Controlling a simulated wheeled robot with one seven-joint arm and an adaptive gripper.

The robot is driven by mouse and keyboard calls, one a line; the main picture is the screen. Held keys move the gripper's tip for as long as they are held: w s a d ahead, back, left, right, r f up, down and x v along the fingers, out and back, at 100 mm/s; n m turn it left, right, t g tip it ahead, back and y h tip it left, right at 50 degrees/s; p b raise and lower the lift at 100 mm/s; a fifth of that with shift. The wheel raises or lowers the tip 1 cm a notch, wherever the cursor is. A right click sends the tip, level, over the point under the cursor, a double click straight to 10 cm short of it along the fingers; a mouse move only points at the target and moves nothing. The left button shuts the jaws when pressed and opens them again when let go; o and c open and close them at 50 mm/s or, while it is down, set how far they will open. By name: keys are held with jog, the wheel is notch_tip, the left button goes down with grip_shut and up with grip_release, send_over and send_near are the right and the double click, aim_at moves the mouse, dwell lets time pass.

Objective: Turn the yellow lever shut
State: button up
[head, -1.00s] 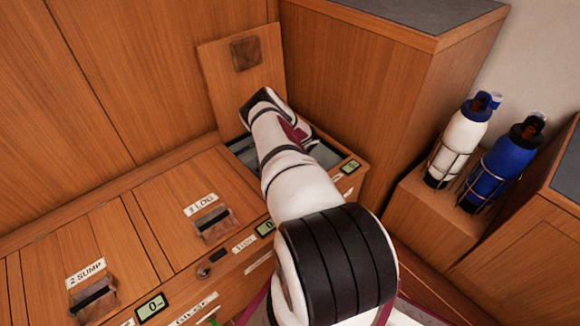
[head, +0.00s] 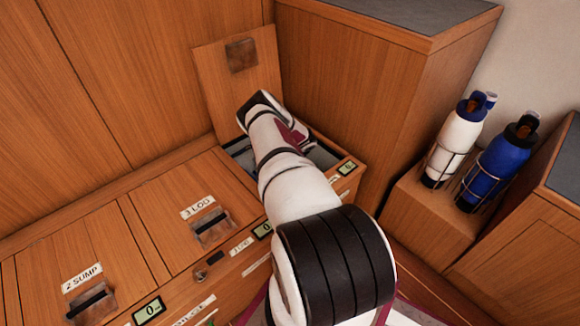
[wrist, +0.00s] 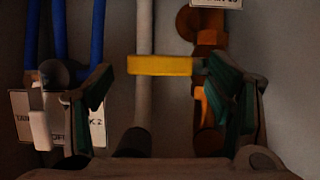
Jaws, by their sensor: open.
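The yellow lever (wrist: 160,65) shows in the wrist view as a short bar lying crosswise, in front of a grey vertical pipe. My gripper (wrist: 165,90) is open, with one green-padded finger on each side. The lever lies between and just beyond the fingertips, its right end close to the right finger. I cannot tell whether they touch. In the head view my arm reaches into an open compartment (head: 238,150) whose wooden lid (head: 215,85) stands raised; my arm hides the lever and the gripper there.
In the wrist view, blue lines (wrist: 97,35) and a white fitting (wrist: 39,125) are left, and an orange pipe (wrist: 208,110) is right. Closed lids labelled 3 LOG (head: 165,200) and 2 SUMP (head: 75,255) lie left of my arm. White (head: 455,140) and blue (head: 497,165) bottles stand right.

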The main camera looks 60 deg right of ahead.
jog(key=v, duration=1.1)
jog(key=shift+s+r, duration=0.25)
jog(key=shift+r, duration=0.1)
